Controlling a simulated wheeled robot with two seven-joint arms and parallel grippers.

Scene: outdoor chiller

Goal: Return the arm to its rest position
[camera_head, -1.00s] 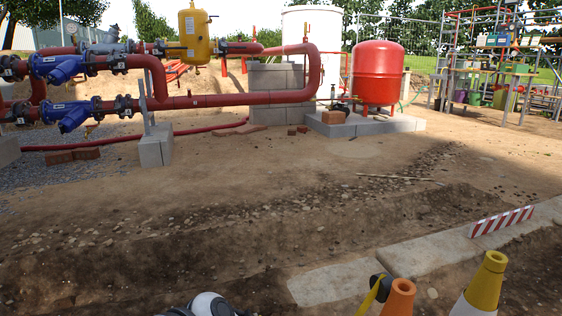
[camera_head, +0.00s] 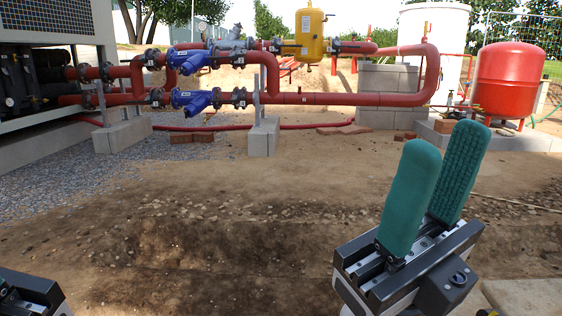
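My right gripper (camera_head: 443,150) stands raised at the lower right of the head view, its two green padded fingers pointing up. The fingers are apart with a gap between their bases, and nothing shows between them. My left gripper (camera_head: 22,296) shows only in part at the bottom left corner. Its dark body is in view, but its fingers are almost wholly cut off by the frame edge, so its opening does not show.
Red pipes (camera_head: 330,99) with blue valves (camera_head: 196,101) and a yellow tank (camera_head: 309,35) run across the back. A chiller unit (camera_head: 50,75) stands at left, a red tank (camera_head: 507,80) at right. Bare soil (camera_head: 220,250) lies clear in front.

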